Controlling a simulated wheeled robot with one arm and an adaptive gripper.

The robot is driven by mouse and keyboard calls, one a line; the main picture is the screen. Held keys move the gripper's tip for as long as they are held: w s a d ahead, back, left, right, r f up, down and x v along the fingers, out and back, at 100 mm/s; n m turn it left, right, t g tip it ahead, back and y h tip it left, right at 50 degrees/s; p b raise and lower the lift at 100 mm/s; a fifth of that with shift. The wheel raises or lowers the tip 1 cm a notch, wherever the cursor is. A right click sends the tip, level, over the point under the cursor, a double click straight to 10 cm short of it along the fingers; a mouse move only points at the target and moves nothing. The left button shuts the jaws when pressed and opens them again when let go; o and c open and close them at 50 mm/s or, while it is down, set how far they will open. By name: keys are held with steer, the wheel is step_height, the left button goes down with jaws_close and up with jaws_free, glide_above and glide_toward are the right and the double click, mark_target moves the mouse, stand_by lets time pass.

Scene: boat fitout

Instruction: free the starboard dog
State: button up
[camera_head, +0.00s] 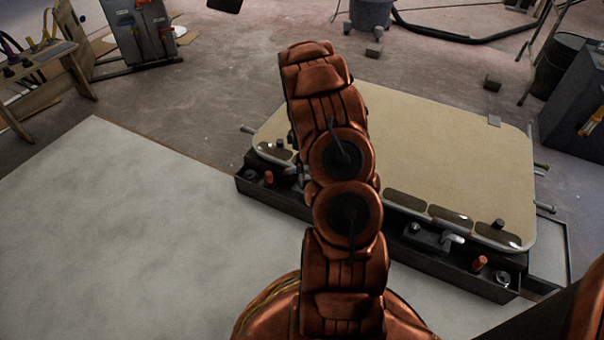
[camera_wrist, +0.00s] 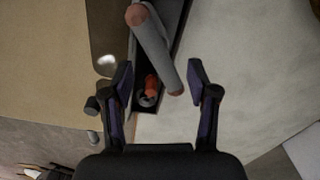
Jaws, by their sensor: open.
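In the wrist view my gripper (camera_wrist: 160,74) is open, with one dark finger on each side of a grey bar handle (camera_wrist: 155,50). The bar has a dull orange tip and lies slanted over the dark tray beside the hatch panel. I cannot tell whether the fingers touch it. An orange-red peg (camera_wrist: 150,88) sits low in the tray between the fingers. In the head view the beige hatch panel (camera_head: 440,140) has a metal dog handle (camera_head: 450,239) at its near right. Another dog fitting at the near left is partly hidden by my arm, which also hides my gripper there.
The dark tray (camera_head: 440,262) runs along the panel's near edge, with orange-red pegs near its left (camera_head: 268,178) and right (camera_head: 480,262) ends. A pale flat board (camera_head: 110,230) lies clear at left. A workbench (camera_head: 45,75) and a dark bin (camera_head: 560,65) stand farther off.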

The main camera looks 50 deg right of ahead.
step_height(320, 180, down, 6)
steer(key=shift+r+b, duration=0.15)
steer(key=shift+b, duration=0.85)
